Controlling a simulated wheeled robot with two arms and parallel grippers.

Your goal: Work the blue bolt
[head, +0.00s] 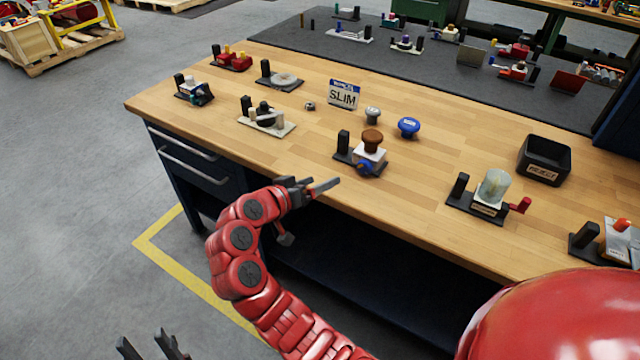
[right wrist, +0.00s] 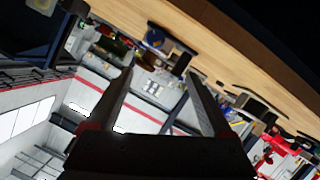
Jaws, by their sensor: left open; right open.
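The blue bolt (head: 364,168) sits low on the near side of a small valve device with a white block (head: 368,154), a brown knob (head: 372,138) and a black post. A blue round part in the right wrist view (right wrist: 155,38), near the bench edge, appears to be the same bolt. My right gripper (head: 318,188) is open and empty, just off the bench's front edge, to the left of and nearer than the bolt, not touching it. Its two fingers stand apart in the wrist view (right wrist: 165,100). My left gripper (head: 152,347) is open and empty at the bottom left, far from the bench.
Bare wood lies left of the device.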

